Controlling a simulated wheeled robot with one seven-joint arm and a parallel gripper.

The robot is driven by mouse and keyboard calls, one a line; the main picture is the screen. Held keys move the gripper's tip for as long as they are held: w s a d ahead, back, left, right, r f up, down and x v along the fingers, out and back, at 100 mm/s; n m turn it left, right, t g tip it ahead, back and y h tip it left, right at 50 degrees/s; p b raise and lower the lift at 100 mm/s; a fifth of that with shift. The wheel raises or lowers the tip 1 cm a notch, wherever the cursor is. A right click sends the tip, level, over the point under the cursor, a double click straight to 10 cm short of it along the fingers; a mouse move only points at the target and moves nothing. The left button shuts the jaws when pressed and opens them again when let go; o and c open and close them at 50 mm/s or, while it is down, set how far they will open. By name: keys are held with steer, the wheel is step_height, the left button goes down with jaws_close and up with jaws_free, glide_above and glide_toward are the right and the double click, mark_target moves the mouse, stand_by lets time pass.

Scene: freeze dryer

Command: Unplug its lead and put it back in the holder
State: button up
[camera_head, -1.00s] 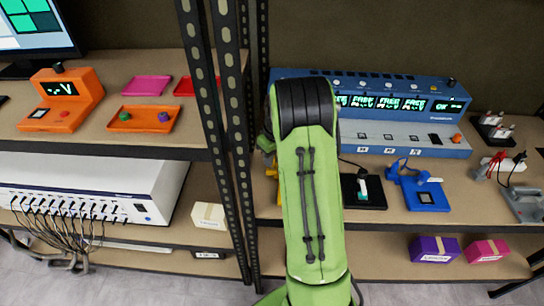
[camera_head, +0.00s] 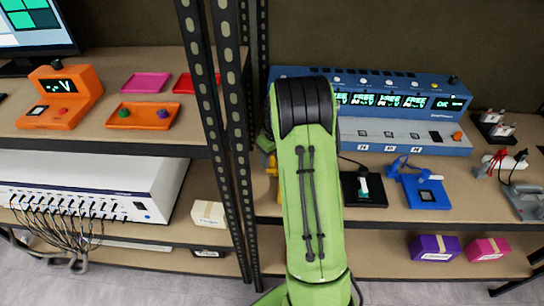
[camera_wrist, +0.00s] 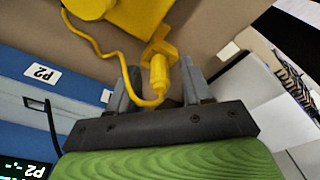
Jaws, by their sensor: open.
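A yellow plug (camera_wrist: 158,72) with a thin yellow lead (camera_wrist: 100,50) shows in the wrist view. The plug lies between the two grey fingers of my gripper (camera_wrist: 160,80), which are apart with gaps on both sides of it. The lead curves away to a yellow device (camera_wrist: 125,12) at the top edge. A yellow bracket-like piece (camera_wrist: 160,42) is at the plug's far end; I cannot tell whether the plug is seated in it. In the head view my green arm hides the gripper and most of the yellow device (camera_head: 271,178).
A long blue charger unit (camera_head: 440,140) with lit displays stands behind my arm. A black pad (camera_head: 372,192) and a blue pad (camera_head: 428,196) sit to the right on the shelf (camera_head: 460,215). A dark upright post (camera_head: 236,130) stands close on the left.

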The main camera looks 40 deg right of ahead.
step_height(320, 180, up, 16)
steer(key=s+p, duration=0.2)
steer(key=p, duration=0.2)
steer(key=shift+s+f+p, duration=0.2)
steer(key=shift+p, duration=0.15)
